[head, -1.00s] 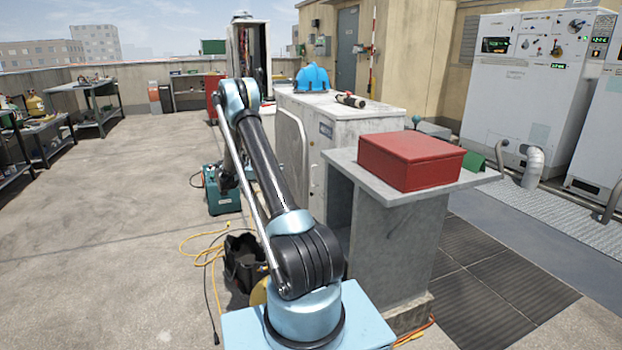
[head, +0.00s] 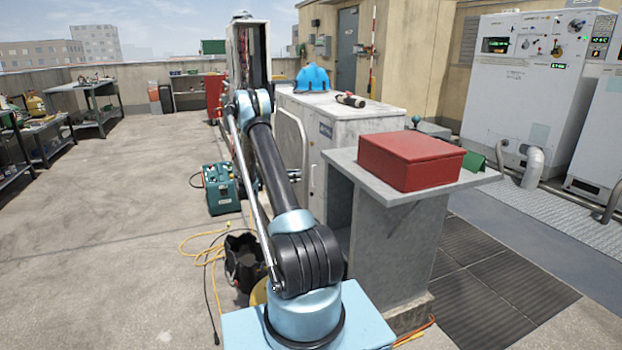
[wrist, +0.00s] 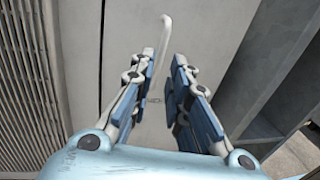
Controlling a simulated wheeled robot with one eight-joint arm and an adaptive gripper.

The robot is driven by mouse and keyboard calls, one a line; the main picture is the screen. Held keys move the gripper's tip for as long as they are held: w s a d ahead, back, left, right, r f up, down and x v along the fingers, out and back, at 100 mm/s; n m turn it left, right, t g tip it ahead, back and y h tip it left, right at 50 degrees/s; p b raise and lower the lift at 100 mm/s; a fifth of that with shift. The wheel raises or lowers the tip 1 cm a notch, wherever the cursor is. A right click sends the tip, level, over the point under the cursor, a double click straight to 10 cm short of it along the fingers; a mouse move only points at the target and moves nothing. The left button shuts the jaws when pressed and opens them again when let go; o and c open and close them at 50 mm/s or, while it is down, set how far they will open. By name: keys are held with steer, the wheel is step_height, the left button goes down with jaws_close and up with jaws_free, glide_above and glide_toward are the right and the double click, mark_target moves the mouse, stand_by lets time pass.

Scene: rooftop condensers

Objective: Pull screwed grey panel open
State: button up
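A grey panel surface (wrist: 205,35) faces the wrist camera, with a dark vertical seam on its left. A pale curved bar (wrist: 165,28), like a handle, runs down it toward the gap between my fingers. My gripper (wrist: 164,62) is open, its two blue-padded fingers apart. The bar's lower end lies near the left finger; I cannot tell whether they touch. In the head view the grey cabinet (head: 372,117) stands behind my arm, with a rounded bar outline (head: 299,130) on its left face. My gripper is hidden there. No screws can be made out.
A grey stand (head: 395,235) with a red box (head: 410,160) is close right of my arm. A teal case (head: 221,190), a black bucket (head: 243,260) and yellow cable (head: 200,250) lie on the floor to the left. Open floor (head: 110,230) extends further left.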

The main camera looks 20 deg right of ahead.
mark_target(312, 184)
steer(key=d, duration=0.2)
steer(key=s+d, duration=0.1)
steer(key=d, duration=0.5)
steer(key=shift+s, duration=0.2)
